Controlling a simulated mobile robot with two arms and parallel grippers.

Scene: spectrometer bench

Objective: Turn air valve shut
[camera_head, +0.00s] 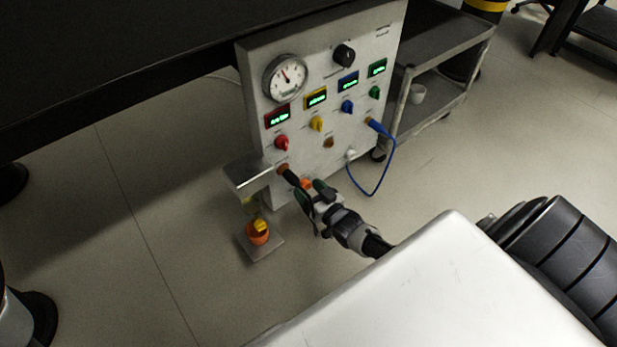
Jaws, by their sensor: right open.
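The pale upright panel (325,100) carries a row of coloured knobs: red (282,142), yellow (316,124), blue (347,106) and green (374,92). Each sits below a small lit display. The labels are too small to read, so I cannot tell which knob is the air valve. My right gripper (312,191) is open, low in front of the panel and below the knobs. A dark fitting with an orange end (305,183) sticks out from the panel close to its fingertips; I cannot tell whether they touch. My left gripper is not in view.
A round gauge (286,78) and a black dial (344,55) sit high on the panel. A blue cable (388,165) loops from its right side. A metal shelf (250,173) juts out left, above a small stand with an orange flask (257,232). A grey cart (440,45) stands behind right.

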